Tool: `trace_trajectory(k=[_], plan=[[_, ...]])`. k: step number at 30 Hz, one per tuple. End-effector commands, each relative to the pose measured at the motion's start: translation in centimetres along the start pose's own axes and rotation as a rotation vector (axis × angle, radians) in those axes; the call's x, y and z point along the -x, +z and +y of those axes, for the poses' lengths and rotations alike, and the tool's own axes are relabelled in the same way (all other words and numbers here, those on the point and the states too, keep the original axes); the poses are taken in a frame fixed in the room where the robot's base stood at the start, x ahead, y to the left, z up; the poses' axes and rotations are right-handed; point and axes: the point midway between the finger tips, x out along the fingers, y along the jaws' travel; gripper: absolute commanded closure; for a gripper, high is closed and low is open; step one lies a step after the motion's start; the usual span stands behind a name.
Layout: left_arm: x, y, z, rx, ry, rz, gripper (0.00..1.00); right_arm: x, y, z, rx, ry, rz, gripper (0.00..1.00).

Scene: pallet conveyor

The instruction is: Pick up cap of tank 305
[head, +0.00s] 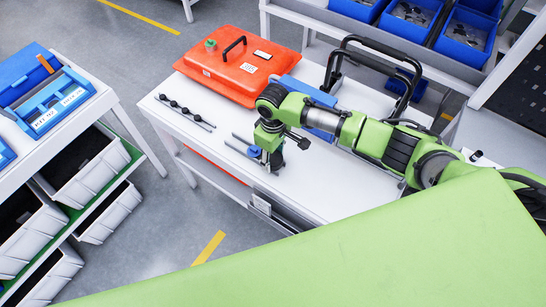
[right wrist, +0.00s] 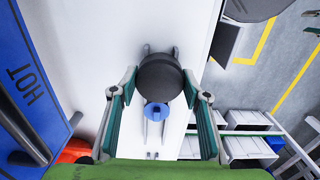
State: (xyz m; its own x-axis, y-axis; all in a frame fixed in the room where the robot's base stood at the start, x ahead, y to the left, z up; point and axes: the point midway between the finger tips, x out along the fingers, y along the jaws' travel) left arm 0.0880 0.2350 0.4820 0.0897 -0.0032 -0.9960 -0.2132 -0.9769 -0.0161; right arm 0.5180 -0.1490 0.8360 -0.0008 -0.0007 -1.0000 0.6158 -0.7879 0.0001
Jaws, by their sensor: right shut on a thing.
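An orange tank (head: 232,68) with a green cap (head: 210,45) and a black handle lies on the white table in the head view; its label is too small to read surely. My right gripper (head: 266,160) is low over the table, in front of the tank. In the right wrist view its two fingers (right wrist: 160,92) close on the sides of a dark round cap-like thing (right wrist: 160,74). A small blue cap (right wrist: 155,114) sits just beside it, on a pair of silver prongs. The blue cap (head: 254,151) also shows in the head view. My left gripper is out of view.
A rod with several black knobs (head: 184,112) lies on the table's left part. A blue tank marked HOT (right wrist: 35,75) is beside my right arm. A black tube handle (head: 372,45) stands behind it. Shelves with bins (head: 84,170) stand left, across a clear floor aisle.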

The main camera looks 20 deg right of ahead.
Motion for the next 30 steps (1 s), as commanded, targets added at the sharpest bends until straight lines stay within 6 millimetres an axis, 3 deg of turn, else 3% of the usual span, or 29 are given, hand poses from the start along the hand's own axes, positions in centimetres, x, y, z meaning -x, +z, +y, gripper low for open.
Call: trace_trajectory(k=[8,15,21,30], plan=[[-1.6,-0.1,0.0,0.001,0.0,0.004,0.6,2.6,-0.2,0.1,0.0,0.002,0.007,0.78],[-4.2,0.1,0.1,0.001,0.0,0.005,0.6,8.6,-5.0,2.0,-0.002,0.002,0.009,0.78],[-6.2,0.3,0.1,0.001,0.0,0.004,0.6,10.8,-9.2,3.8,-0.002,0.0,0.003,0.78],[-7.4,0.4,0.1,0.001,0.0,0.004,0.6,12.5,-12.2,5.2,-0.002,-0.001,0.002,0.78]])
